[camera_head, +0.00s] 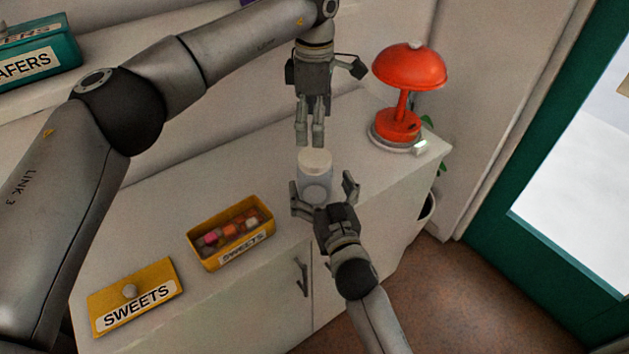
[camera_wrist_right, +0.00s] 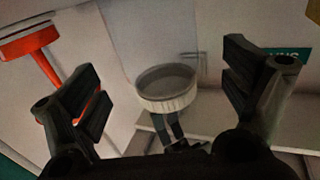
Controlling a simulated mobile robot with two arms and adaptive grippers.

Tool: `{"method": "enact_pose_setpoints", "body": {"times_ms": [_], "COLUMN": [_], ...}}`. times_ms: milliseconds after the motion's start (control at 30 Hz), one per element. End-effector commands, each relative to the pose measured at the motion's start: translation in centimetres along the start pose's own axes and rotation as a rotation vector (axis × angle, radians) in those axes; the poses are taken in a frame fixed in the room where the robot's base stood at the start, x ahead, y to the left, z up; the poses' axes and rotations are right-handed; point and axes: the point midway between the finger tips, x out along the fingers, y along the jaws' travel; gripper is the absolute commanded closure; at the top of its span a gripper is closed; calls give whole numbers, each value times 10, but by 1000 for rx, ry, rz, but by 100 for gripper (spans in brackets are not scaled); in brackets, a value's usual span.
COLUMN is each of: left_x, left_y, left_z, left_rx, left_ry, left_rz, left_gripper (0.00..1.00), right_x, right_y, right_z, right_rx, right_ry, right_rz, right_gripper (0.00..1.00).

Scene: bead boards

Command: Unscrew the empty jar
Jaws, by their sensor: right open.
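The jar (camera_head: 314,183) is clear and looks empty, with a cream lid (camera_head: 316,160) on top. It appears upright in the head view, near the cabinet's front edge; I cannot tell whether it rests on anything. My right gripper (camera_head: 322,188) is open, its fingers spread on either side of the jar's lower part. My left gripper (camera_head: 309,142) points down just above the lid, fingers close together. Whether they are fully shut or touch the lid is unclear.
An orange lamp (camera_head: 408,70) stands right of the jar on the white cabinet top (camera_head: 150,235). An open yellow box (camera_head: 200,255) of sweets and its yellow lid (camera_head: 110,310) lie to the left. A green box (camera_head: 40,55) is at upper left.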

Motion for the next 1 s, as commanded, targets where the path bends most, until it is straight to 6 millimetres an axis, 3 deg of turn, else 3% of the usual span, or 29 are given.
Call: {"method": "enact_pose_setpoints", "body": {"times_ms": [233,600,1000], "left_x": [0,0,0], "left_y": [0,0,0], "left_z": [0,0,0], "left_rx": [0,0,0], "left_ry": [-1,-1,-1], "left_rz": [0,0,0], "left_gripper": [19,19,19], "right_x": [27,31,31], "right_y": [0,0,0], "right_z": [0,0,0], "right_rx": [0,1,0], "right_ry": [1,-1,-1], "right_rz": [0,1,1], "right_gripper": [5,5,56]}}
